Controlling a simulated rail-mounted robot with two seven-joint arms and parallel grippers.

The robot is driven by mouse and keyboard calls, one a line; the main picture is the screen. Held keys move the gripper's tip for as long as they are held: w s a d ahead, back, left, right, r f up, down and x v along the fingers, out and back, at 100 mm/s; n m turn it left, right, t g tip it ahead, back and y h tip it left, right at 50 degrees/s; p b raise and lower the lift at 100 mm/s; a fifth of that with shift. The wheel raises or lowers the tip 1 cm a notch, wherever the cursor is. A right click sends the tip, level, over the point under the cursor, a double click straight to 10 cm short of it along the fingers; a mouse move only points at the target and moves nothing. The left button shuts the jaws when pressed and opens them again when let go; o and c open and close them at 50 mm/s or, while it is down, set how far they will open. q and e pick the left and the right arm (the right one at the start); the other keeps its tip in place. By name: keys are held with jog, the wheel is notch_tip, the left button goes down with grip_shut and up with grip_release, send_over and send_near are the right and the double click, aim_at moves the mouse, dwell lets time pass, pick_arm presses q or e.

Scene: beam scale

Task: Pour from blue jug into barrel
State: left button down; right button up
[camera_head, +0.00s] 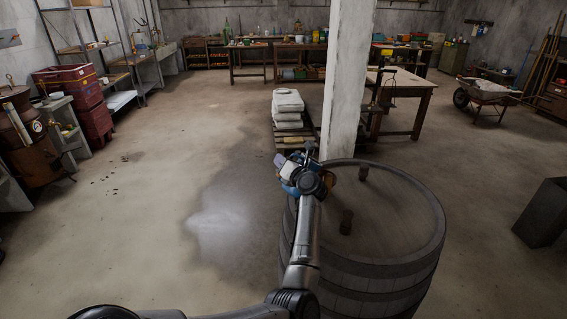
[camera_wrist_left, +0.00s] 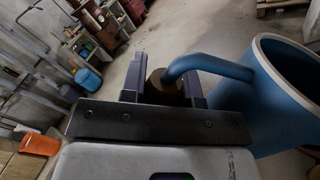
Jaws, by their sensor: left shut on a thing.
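The blue jug (camera_wrist_left: 262,118) fills the right side of the left wrist view, its pale rim and open mouth facing up and right. Its blue handle (camera_wrist_left: 205,66) reaches to a brown round piece between my left fingers (camera_wrist_left: 163,90), which are shut on the jug there. In the head view my left gripper (camera_head: 303,165) is beside the barrel's upper left edge, and only small blue parts of the jug (camera_head: 289,189) show behind it. The barrel (camera_head: 395,222) stands upright, with two small dark pieces on its lid. The jug's contents are hidden. My right gripper is out of view.
A pale pillar (camera_head: 346,80) rises just behind the barrel. Stacked sacks (camera_head: 288,105) lie on a pallet behind my gripper. A dark open bin (camera_head: 545,212) stands to the right. The floor left of the barrel is clear, with a damp patch.

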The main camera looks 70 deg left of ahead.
pick_arm(q)
jog(key=shift+r, duration=0.1)
notch_tip(320, 180, up, 7)
jog(key=p, duration=0.5)
dwell(0.4)
jog(key=n+b, duration=0.7)
jog(key=b, duration=0.5)
jog(key=shift+b, duration=0.35)
dwell(0.4)
dwell(0.6)
